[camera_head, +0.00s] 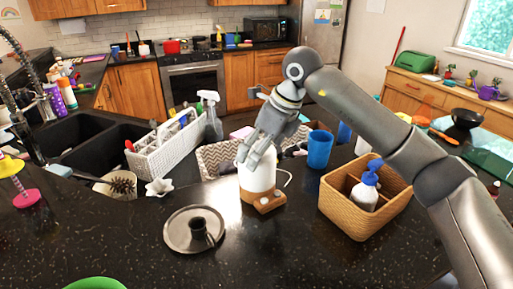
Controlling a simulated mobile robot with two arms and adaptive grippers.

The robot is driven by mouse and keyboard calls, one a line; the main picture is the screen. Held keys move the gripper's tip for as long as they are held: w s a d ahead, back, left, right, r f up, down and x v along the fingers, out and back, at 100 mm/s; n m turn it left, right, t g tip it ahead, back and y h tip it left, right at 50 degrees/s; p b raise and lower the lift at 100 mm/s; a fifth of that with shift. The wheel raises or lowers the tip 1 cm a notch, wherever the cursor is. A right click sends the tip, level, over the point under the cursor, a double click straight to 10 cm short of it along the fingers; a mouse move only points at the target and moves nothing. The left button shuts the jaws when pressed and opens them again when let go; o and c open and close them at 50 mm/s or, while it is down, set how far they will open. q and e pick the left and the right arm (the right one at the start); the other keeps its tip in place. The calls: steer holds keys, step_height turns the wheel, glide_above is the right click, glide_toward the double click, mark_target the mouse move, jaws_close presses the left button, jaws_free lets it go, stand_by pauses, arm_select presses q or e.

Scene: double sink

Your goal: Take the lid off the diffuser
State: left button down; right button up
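The diffuser stands upright on the dark counter, with a white rounded upper part, its lid (258,182), on a wooden base (264,201) with a small front knob. A thin white cord shows on its right. My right gripper (257,158) reaches down from above, its fingers overlapping the top of the white lid. They hide the lid's top, and I cannot tell whether they grip it or only hover around it. The lid appears seated on the base. My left gripper is not in view.
A wicker basket (342,216) holding a blue-topped pump bottle (366,190) and a blue cup (319,149) stand right of the diffuser. A round metal candle holder (180,239) lies front left. A white caddy (160,152) and the sink are farther left. The front counter is mostly clear.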

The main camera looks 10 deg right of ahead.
steer(key=shift+w+a+f, duration=0.1)
steer(key=shift+f, duration=0.15)
steer(key=c, duration=0.9)
steer(key=shift+r, duration=0.1)
steer(key=shift+c, duration=0.2)
steer(key=shift+r+b, duration=0.7)
steer(key=s+a+r+b, duration=0.1)
steer(key=s+r+b, duration=0.5)
steer(key=s+r, duration=0.5)
steer(key=s, duration=0.3)
steer(key=shift+a+r, duration=0.2)
steer(key=shift+a, duration=0.1)
